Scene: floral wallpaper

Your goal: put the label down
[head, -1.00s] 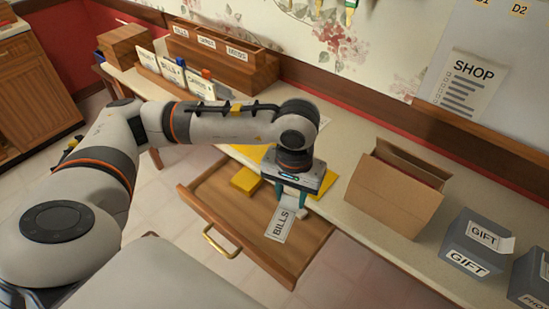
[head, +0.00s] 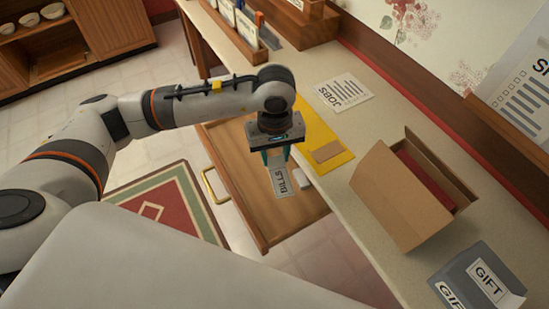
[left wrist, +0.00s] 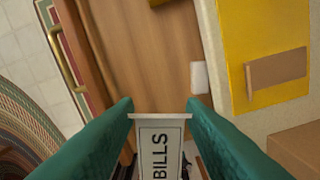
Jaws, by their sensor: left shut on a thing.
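The label (head: 280,183) is a white card reading "BILLS". My left gripper (head: 277,158) is shut on its top end, and the card hangs over the open wooden drawer (head: 292,223). In the left wrist view the label (left wrist: 160,148) sits between the two green fingertips (left wrist: 160,108), with the wooden drawer floor behind it. I cannot tell whether its lower end touches the drawer. My right gripper is not in view.
A small white block (head: 303,178) lies in the drawer near the label. The drawer has a brass handle (head: 213,186). On the counter are a yellow folder (head: 309,129), a "JOBS" sheet (head: 345,92), an open cardboard box (head: 392,205) and a grey "GIFT" box (head: 462,272).

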